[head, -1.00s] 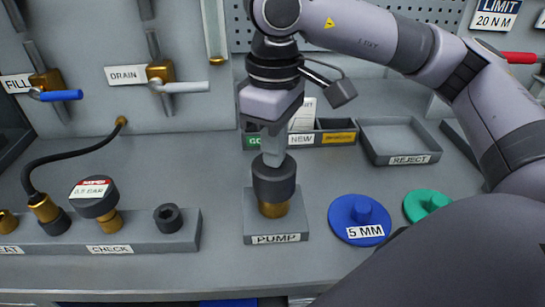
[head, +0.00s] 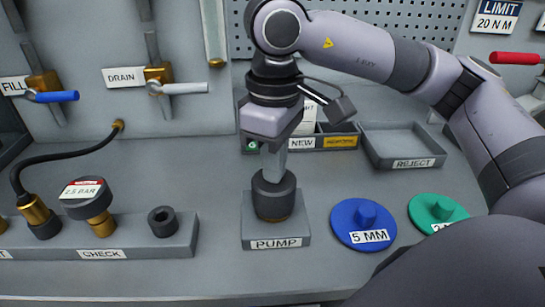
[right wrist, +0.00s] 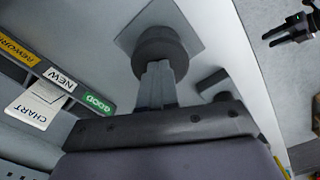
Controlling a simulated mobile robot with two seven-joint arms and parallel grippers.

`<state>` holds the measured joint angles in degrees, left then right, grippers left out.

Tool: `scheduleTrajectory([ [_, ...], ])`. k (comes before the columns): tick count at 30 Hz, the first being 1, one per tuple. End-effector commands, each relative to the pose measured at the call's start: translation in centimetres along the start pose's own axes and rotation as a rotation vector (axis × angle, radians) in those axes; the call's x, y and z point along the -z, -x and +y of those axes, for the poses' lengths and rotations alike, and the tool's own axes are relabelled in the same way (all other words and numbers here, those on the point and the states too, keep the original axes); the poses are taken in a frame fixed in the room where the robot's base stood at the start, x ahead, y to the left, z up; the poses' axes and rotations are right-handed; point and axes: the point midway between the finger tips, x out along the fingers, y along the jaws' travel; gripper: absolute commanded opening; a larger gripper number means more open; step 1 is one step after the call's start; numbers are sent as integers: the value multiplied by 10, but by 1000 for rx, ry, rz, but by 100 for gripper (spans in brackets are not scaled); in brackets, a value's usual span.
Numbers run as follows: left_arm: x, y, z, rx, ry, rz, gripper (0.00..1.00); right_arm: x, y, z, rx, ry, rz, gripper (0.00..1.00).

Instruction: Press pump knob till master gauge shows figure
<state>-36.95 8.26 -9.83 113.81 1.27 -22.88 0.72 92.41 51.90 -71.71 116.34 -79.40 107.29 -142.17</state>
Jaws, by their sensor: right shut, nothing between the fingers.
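The pump knob (head: 274,200) is a dark round cap on the grey base labelled PUMP (head: 300,230). It sits low, with only a thin edge of brass showing under it. My right gripper (head: 272,170) is shut and empty, pointing down, its fingertips against the top of the knob. The right wrist view shows the fingers (right wrist: 157,85) meeting the knob (right wrist: 160,50). The gauge (head: 88,204) is a dark round head on a brass stem at the left, on the block labelled CHECK; its readout appears to say 2.5 BAR.
A blue 5 MM disc (head: 362,225) and a green disc (head: 438,210) lie right of the pump. Behind are the labelled bins (head: 340,141) and the REJECT tray (head: 402,163). An open black socket (head: 163,222) is on the CHECK block. FILL and DRAIN valves are on the back panel.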

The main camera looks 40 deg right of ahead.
Motion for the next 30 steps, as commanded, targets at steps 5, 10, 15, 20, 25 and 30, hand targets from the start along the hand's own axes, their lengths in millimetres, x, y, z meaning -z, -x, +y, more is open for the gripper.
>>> scheduleTrajectory([
  [5,-3,-4,0,-2,2,-2,46,0,-8,-1,2,2,-3,0],
  [10,2,-3,1,-3,2,5,46,0,-8,-1,2,2,-3,0],
  [15,6,0,1,-4,2,7,46,0,0,-1,2,2,-3,0],
  [20,12,5,1,-4,2,8,46,0,11,-1,2,2,-4,0],
  [25,16,9,1,-3,2,5,46,0,24,-1,3,2,-3,0],
  [30,21,13,1,-3,2,2,46,0,35,-1,2,2,-4,0],
])
